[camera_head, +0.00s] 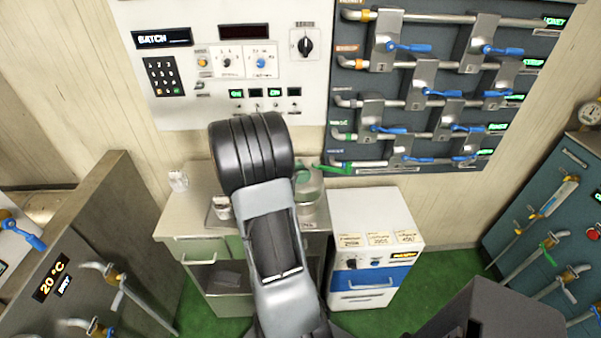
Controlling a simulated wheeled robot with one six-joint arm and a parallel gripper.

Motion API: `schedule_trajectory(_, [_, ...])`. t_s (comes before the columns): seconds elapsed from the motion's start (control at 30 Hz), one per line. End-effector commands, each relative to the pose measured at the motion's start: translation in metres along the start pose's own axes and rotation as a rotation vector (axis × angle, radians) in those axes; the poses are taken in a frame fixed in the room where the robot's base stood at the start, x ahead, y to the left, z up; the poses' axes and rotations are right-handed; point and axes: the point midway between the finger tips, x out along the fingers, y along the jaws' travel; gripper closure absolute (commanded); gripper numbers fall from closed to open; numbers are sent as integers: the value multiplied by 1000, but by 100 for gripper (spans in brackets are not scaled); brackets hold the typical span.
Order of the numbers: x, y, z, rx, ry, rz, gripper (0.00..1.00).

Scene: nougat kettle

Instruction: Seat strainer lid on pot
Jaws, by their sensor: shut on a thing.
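My own arm rises from the bottom middle, and its thick dark joint covers much of the counter (186,214). My gripper is hidden behind the arm, so neither its fingers nor anything in them shows. A greenish metallic pot-like vessel (311,190) stands at the right end of the counter, partly covered by the arm. I cannot tell whether a lid is on it. No strainer lid can be made out for certain.
A small cup (221,207) sits on the counter left of my arm. A white cabinet (376,240) with a blue drawer stands to the right. A control panel (225,60) and a valve board (430,85) are on the wall behind. Green floor shows between the units.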

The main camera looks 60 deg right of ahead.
Motion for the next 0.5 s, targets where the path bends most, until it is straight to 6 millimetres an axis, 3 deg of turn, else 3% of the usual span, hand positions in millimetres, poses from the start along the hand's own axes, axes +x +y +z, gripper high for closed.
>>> schedule_trajectory(0.5, [3,0,-9,0,-1,0,95])
